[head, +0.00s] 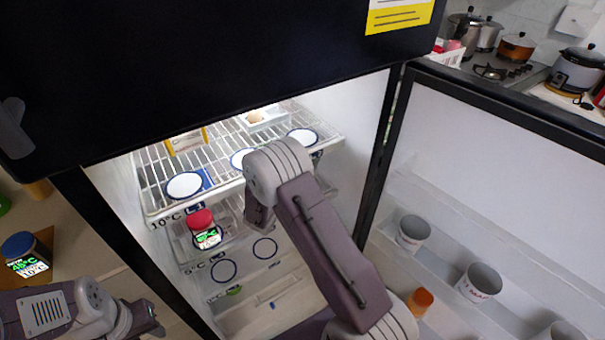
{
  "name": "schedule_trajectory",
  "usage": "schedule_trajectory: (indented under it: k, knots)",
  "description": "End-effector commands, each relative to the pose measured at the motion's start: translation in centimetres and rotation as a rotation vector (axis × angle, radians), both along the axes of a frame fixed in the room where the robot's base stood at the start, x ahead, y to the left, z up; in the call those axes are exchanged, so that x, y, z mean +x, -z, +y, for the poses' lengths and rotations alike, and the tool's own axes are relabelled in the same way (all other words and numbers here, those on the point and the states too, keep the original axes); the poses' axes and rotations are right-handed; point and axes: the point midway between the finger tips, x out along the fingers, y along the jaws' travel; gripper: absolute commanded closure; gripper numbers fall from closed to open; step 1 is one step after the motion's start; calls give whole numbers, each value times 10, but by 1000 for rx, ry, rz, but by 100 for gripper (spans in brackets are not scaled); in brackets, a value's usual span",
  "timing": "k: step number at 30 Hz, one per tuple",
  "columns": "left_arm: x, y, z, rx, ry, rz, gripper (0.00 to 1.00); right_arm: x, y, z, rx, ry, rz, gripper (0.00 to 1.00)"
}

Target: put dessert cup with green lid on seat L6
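I cannot make out a dessert cup with a green lid for certain. A small green thing (4,205) is cut off at the far left edge, on the counter. Inside the open fridge, the lower shelf has dark blue ring marks (265,248), and the upper wire shelf has white round pads with blue rims (184,186). I cannot read which one is L6. My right arm reaches into the fridge opening and hides part of the shelves; its fingertips do not show.
A red-lidded jar (203,229) with a lit label stands on the lower shelf. A blue-lidded jar (25,256) stands on the left counter. Cartons (187,141) sit on the wire shelf. The open door (480,160) at right holds white cups (479,282) and an orange-capped bottle (420,301).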

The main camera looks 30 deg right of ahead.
Motion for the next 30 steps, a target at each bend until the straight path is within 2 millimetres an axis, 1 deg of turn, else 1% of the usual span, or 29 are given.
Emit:
schedule_trajectory:
  k: [1, 3, 6, 11, 16, 19, 25, 29, 30]
  knots:
    - [0, 2, 0, 0, 0, 0, 64, 0, 12, 1, -1, 0, 5, 87]
    - [0, 3, 0, 0, 0, 0, 64, -1, 22, 1, -2, 0, 4, 87]
    - [0, 4, 0, 0, 0, 0, 64, -1, 30, 2, 0, 0, 2, 87]
    - [0, 4, 0, 0, 0, 0, 64, -1, 35, 2, -1, 0, 1, 87]
    - [0, 9, 0, 0, 0, 0, 64, -1, 66, 2, -1, 0, 3, 87]
    - [0, 7, 0, 0, 0, 0, 64, 1, 70, -1, 0, 0, 0, 87]
    - [0, 7, 0, 0, 0, 0, 64, 1, 70, -1, -1, 0, -1, 87]
    - [0, 12, 0, 0, 0, 0, 64, 1, 75, -1, 0, 0, 0, 87]
    - [0, 10, 0, 0, 0, 0, 64, 1, 73, -1, 0, 0, 1, 23]
